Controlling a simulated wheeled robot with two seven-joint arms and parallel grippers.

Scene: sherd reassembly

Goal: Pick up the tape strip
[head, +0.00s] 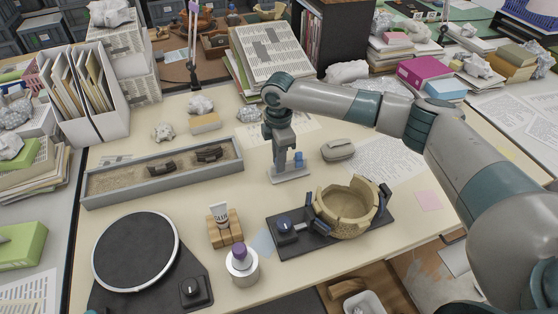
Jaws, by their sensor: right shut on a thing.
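My right gripper (287,164) points down over a small pale grey stand (290,175) near the middle of the table. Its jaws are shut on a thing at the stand. Small blue pieces (299,158) show beside the fingers and look like the tape strip; the fingers hide part of them. Whether the strip is clear of the stand cannot be told. A tan, partly rebuilt bowl (345,211) with dark clamps around its rim sits on a black base (290,247) to the front right. My left gripper is not in view.
A grey sand tray (135,187) with dark sherds lies left. A black turntable (135,250), a wooden block with a glue tube (220,213) and a purple-capped bottle (240,256) stand in front. A grey mouse-like object (339,149) lies right of the gripper.

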